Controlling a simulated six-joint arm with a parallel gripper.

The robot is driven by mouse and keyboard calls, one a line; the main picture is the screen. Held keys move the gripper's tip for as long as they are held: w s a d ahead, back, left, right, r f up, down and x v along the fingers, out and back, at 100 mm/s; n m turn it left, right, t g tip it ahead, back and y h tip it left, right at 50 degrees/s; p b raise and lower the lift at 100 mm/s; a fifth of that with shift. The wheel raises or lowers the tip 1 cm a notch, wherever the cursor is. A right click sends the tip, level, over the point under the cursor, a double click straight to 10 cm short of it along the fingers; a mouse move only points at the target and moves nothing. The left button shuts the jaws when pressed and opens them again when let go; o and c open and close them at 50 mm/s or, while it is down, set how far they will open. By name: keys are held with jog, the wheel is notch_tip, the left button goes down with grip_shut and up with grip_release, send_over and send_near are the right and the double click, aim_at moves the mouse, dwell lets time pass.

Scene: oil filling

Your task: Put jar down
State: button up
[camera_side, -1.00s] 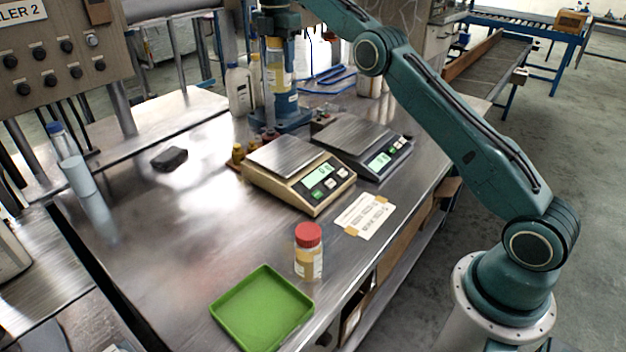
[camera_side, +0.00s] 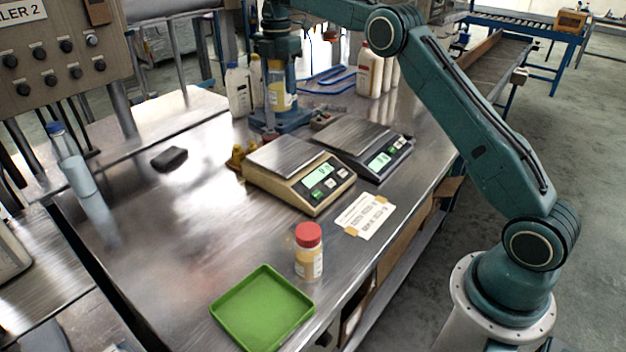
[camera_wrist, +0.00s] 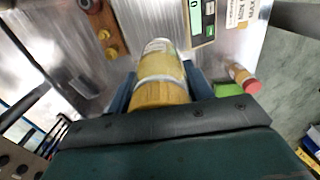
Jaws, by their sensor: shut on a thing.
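A jar (camera_side: 280,97) with yellow contents and a pale label is in my gripper (camera_side: 279,66) at the back of the bench, over a blue stand (camera_side: 284,121). The wrist view shows the jar (camera_wrist: 160,78) between the two blue fingers of my gripper (camera_wrist: 160,90), which press on its sides. Its far end is whitish. I cannot tell whether the jar touches the stand. Another jar (camera_side: 309,262), with a red cap, stands upright at the front of the bench; it also shows in the wrist view (camera_wrist: 242,76).
Two scales (camera_side: 300,184) (camera_side: 379,159) stand in front of the stand. A green tray (camera_side: 262,310) lies at the front edge. White bottles (camera_side: 239,92) (camera_side: 370,76) stand at the back, and small yellow parts (camera_side: 237,157) beside the nearer scale. The bench's left middle is mostly clear.

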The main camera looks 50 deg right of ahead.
aim_at(280, 93)
notch_tip(280, 93, down, 11)
jog(key=shift+r, duration=0.15)
dwell(0.4)
jog(key=shift+f, duration=2.15)
jog(key=shift+f, duration=0.1)
jog(key=o, duration=1)
jog(key=shift+o, duration=0.2)
notch_tip(280, 93, up, 11)
jog(key=shift+r, duration=0.6)
